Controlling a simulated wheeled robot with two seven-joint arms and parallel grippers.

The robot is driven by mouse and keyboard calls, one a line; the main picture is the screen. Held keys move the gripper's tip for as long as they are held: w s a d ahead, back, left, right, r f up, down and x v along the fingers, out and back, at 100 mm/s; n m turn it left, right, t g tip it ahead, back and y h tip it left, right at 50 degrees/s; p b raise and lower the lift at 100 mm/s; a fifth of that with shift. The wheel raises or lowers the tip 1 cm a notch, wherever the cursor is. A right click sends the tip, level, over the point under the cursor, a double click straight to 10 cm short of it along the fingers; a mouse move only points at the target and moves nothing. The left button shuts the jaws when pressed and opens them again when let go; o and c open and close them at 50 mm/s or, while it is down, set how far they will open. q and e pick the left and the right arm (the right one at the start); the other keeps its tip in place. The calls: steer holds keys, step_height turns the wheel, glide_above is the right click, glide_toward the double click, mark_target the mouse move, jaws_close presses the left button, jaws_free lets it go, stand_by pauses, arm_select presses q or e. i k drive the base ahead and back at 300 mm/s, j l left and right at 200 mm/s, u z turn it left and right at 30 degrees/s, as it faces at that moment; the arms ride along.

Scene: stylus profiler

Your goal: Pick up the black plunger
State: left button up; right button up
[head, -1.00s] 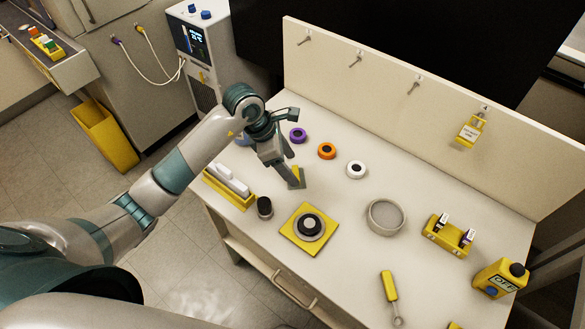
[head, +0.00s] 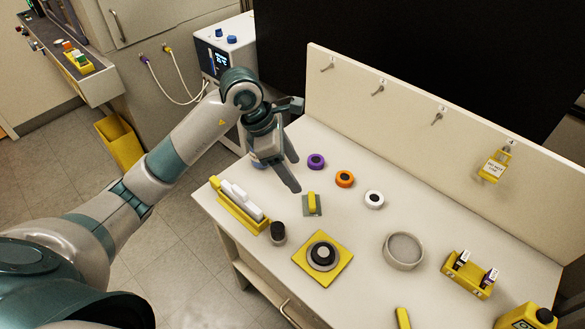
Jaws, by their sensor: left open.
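Two black-topped things could be the black plunger, and I cannot tell which. One is a dark upright cylinder (head: 278,233) with a pale lower part, near the table's left edge. My right gripper is not in view.
A yellow block on a grey plate (head: 312,204) lies near my left gripper. A yellow rack (head: 236,212) with white pieces stands beside the cylinder. Purple (head: 316,161), orange (head: 345,179) and white (head: 374,199) rings and a grey round dish (head: 403,251) lie farther back and right.

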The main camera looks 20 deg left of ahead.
mark_target(278, 236)
steer(key=u, duration=0.8)
